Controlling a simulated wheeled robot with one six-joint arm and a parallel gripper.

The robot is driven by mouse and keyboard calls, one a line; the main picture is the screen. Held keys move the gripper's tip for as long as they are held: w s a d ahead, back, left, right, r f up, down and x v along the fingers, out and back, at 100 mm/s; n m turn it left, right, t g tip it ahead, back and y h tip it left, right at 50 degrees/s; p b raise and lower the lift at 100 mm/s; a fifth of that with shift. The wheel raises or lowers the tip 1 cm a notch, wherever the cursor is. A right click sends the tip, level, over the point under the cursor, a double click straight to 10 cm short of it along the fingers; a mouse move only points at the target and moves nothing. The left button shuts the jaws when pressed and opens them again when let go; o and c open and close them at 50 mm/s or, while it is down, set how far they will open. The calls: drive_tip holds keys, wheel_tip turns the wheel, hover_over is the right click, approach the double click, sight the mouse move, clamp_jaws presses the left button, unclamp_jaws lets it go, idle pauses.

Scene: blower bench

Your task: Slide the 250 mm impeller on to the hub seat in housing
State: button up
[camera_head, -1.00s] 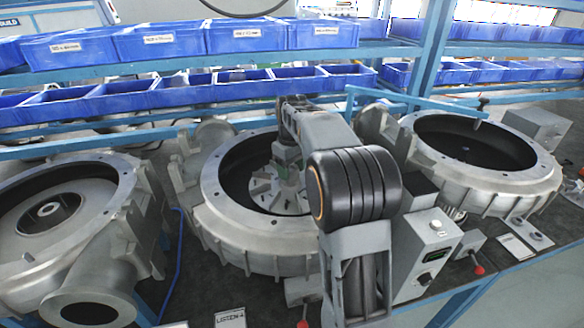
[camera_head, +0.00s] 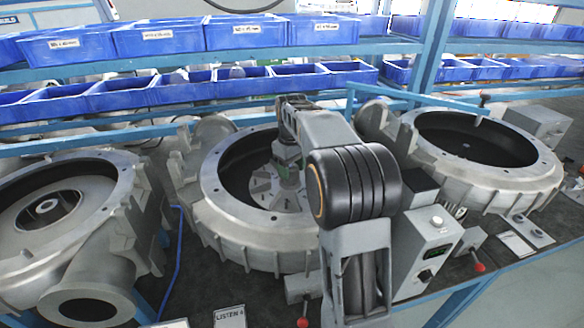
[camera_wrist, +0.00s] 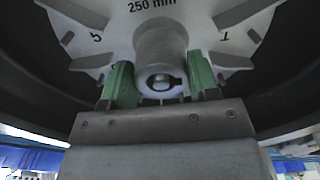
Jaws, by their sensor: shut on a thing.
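The 250 mm impeller (camera_wrist: 203,20) is a pale grey bladed wheel with "250 mm" printed on its face. It also shows inside the middle housing in the head view (camera_head: 262,188). My gripper (camera_wrist: 162,82) has its green fingers shut on the impeller's central boss (camera_wrist: 160,50). In the head view my gripper (camera_head: 290,172) reaches down into the middle housing (camera_head: 212,190), an open round grey casting with a dark inside. The hub seat is hidden under the impeller, so I cannot tell whether they touch.
A left housing (camera_head: 110,180) has a wheel-like part inside, and a right housing (camera_head: 540,182) stands open. A grey control box (camera_head: 425,245) with a red-knobbed lever (camera_head: 478,267) is right of my arm. Blue bins (camera_head: 160,40) line the shelves behind.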

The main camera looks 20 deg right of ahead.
drive_tip(key=shift+f, duration=0.35)
idle(0.5)
drive_tip(key=o, duration=1)
wheel_tip(320, 180, up, 14)
drive_tip(key=shift+f, duration=0.1)
idle(0.4)
